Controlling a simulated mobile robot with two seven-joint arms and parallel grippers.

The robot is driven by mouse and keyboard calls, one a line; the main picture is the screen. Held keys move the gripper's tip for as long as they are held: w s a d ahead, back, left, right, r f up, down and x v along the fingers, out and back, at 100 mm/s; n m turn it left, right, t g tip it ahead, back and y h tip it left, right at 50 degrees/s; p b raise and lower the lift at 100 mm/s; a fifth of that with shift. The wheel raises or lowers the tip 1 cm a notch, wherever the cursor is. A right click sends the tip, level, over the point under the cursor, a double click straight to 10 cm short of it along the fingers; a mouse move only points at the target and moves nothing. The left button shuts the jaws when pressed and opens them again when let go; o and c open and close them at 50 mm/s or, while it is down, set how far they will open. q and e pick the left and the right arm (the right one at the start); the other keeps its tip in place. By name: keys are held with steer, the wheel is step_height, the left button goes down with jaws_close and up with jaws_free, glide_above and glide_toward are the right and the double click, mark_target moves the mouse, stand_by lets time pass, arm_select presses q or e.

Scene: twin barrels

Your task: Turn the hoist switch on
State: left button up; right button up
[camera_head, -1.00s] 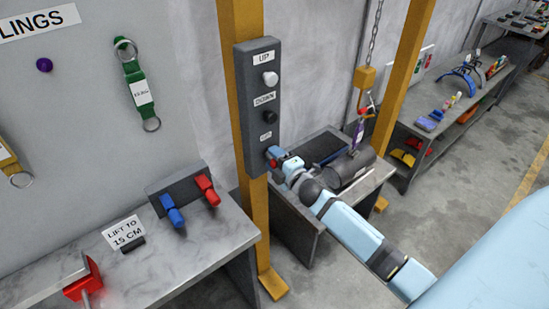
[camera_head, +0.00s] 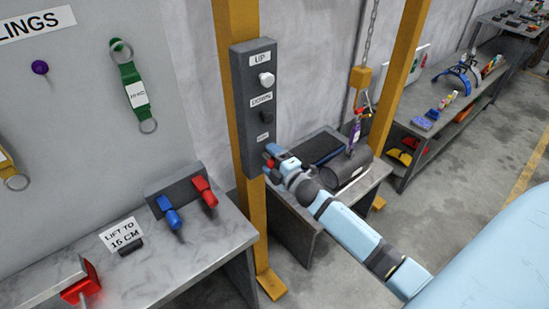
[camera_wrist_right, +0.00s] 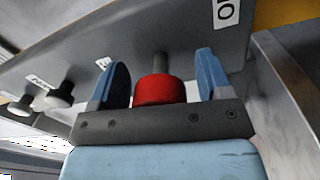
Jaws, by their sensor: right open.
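The grey hoist control box (camera_head: 251,130) is fixed to a yellow post, with a white UP button (camera_head: 266,80), a dark DOWN button (camera_head: 266,116) and a red knob (camera_head: 270,162) at its lower end. My right gripper (camera_head: 274,160) is at the red knob. In the right wrist view the red knob (camera_wrist_right: 160,89) sits between the two blue fingers of my open right gripper (camera_wrist_right: 158,80), with a gap showing on each side. The label by the knob is too small to read fully. My left gripper is not in view.
A bench (camera_head: 215,232) at the left holds a block with blue and red handles (camera_head: 201,190) and a "LIFT TO 15 CM" card. Behind my arm, a dark cylinder (camera_head: 346,169) lies on a low table under the hoist chain (camera_head: 373,30). Shelves stand at the right.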

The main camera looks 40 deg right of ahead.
steer(key=s+d+b, duration=0.1)
steer(key=s+b, duration=0.1)
steer(key=s, duration=1.1)
steer(key=shift+s+f, duration=0.25)
steer(key=shift+s, duration=0.15)
